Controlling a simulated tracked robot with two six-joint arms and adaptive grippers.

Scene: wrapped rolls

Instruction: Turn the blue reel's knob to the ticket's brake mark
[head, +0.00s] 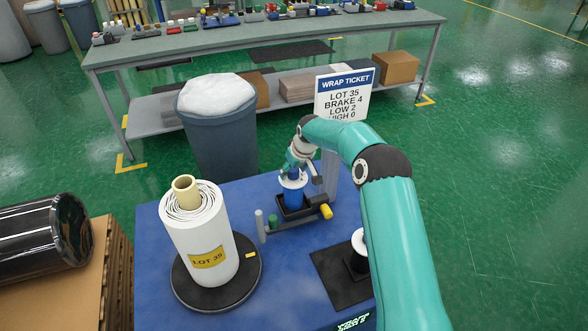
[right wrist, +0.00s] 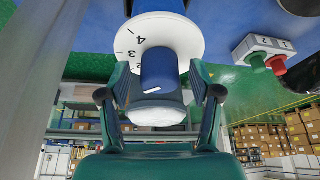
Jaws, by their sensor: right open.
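The wrap ticket (head: 345,98) reads LOT 35, BRAKE 4, LOW 2; its last line is partly hidden by my arm. The blue reel (head: 294,197) stands in a dark holder on the blue deck. In the right wrist view its blue knob (right wrist: 160,72) rises from a white dial (right wrist: 185,36) showing 2, 3 and 4. The knob has a short white line; I cannot tell which mark it points to. My right gripper (head: 294,172) is at the reel's top; in the wrist view its open fingers (right wrist: 159,80) stand either side of the knob. My left gripper is not in view.
A white wrapped roll (head: 200,235) labelled LOT 35 stands on a black turntable (head: 190,292) at left. A white-topped black reel (head: 358,262) sits right, partly behind my arm. A grey bin (head: 222,140) and workbench (head: 260,37) stand behind. A box with green and red buttons (right wrist: 264,46) shows too.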

